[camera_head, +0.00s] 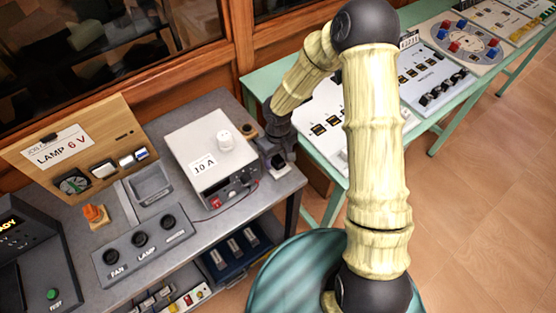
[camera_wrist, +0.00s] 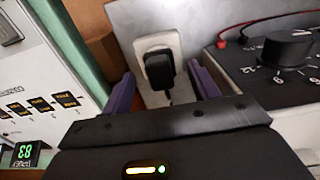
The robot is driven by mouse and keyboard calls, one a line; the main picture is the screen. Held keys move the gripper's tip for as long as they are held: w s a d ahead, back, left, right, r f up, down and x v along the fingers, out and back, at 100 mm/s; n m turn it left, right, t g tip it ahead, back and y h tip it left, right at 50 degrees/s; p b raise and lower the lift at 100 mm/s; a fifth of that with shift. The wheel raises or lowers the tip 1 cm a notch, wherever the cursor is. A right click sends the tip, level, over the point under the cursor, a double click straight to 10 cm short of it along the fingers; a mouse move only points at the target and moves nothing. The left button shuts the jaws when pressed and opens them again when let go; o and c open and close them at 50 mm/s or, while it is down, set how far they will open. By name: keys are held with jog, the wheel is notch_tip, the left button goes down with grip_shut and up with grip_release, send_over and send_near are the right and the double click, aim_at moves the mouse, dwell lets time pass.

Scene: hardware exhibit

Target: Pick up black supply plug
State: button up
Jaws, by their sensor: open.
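The black supply plug (camera_wrist: 159,68) sits in a white socket plate (camera_wrist: 149,44) in the wrist view, with a short black cord at its near end. My gripper (camera_wrist: 162,78) is open, with one purple finger on each side of the plug and plate. The fingers appear apart from the plug. In the head view my gripper (camera_head: 277,158) is at the right edge of the grey bench, beside the white 10 A supply box (camera_head: 205,142). There my arm's end largely hides the socket, and I cannot make out the plug.
The supply box's black knob (camera_wrist: 287,48) and red lead are close on the right in the wrist view. A green table (camera_head: 262,84) with white instrument panels stands to the right of the grey bench (camera_head: 207,103). A lamp board (camera_head: 108,128) stands at the left.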

jog(key=shift+f, duration=0.5)
jog(key=c, duration=1.1)
